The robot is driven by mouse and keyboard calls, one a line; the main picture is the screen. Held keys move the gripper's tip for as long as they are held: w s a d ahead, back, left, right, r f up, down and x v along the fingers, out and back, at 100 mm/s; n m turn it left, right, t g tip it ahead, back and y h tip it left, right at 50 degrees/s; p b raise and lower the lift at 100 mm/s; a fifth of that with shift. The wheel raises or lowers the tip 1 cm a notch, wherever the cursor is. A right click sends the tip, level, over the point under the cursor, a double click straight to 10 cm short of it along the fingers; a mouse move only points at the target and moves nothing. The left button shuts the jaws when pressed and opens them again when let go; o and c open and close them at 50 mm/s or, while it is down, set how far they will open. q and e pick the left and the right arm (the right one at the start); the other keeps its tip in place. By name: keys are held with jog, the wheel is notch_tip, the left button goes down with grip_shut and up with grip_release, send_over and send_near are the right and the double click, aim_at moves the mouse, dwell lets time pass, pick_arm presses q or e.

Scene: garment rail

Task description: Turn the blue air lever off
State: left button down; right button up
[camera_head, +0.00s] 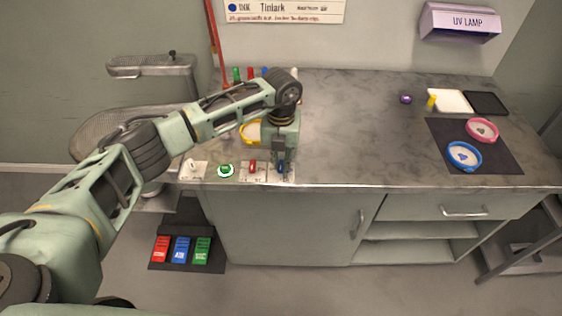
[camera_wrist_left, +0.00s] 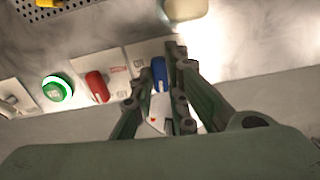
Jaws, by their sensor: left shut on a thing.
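The blue air lever (camera_head: 281,169) stands on a small white plate at the front edge of the counter, the rightmost control in its row. In the left wrist view the blue lever (camera_wrist_left: 159,74) shows between the fingers, along with part of its labelled plate. My left gripper (camera_head: 281,161) reaches down onto it from above; in the wrist view the gripper (camera_wrist_left: 162,85) has its fingers closed on the lever's sides. The lower part of the lever is partly hidden by the fingers. My right gripper is in neither view.
Left of the blue lever are a red lever (camera_head: 252,167), a green round button (camera_head: 226,171) and a white control (camera_head: 192,166). A yellow-rimmed round item (camera_head: 250,132) lies behind. The counter's middle (camera_head: 345,135) is clear; blue and pink round items sit on a dark mat (camera_head: 500,160) at right.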

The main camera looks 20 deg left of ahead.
aim_at(281, 164)
pick_arm(q)
jog(key=shift+w+r+n, duration=0.1)
jog(key=shift+n, duration=0.5)
jog(key=c, duration=1.7)
grip_release()
notch_tip(281, 164, up, 12)
jog(key=shift+f, duration=0.1)
